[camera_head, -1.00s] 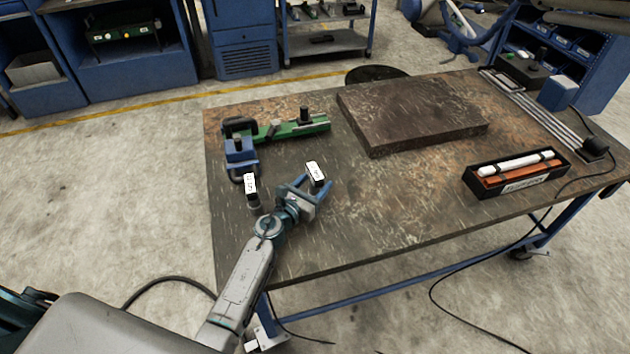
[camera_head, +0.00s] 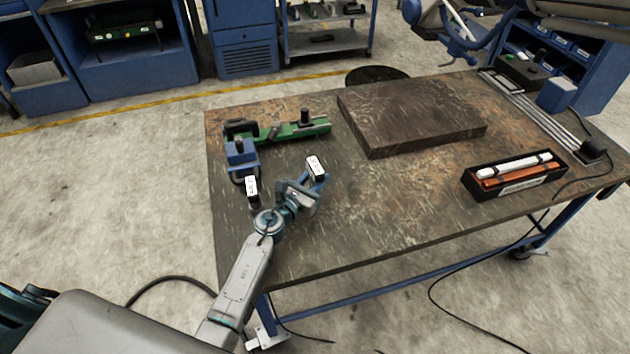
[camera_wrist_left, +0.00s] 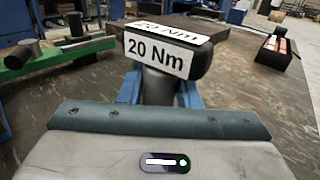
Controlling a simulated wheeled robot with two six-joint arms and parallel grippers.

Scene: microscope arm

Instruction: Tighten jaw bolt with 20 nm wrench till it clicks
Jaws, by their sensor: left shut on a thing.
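A dark wrench with a white 20 Nm label (camera_wrist_left: 158,58) stands upright between the blue fingers of my left gripper (camera_head: 313,181). The gripper is shut on it, over the table. Its label also shows in the head view (camera_head: 316,166). The lower end is hidden by the gripper. A second dark tool with a white label (camera_head: 251,188) stands to the left, its text too small to read. A vise with a blue jaw part (camera_head: 241,158) and green bar (camera_head: 300,130) lies beyond it. I cannot make out the jaw bolt clearly. My right gripper is not in view.
A thick dark plate (camera_head: 410,112) lies at the back middle of the table (camera_head: 400,200). A black case with white and orange tools (camera_head: 515,174) lies at the right. Blue and grey jointed parts (camera_head: 450,40) show at the upper right. The front middle is clear.

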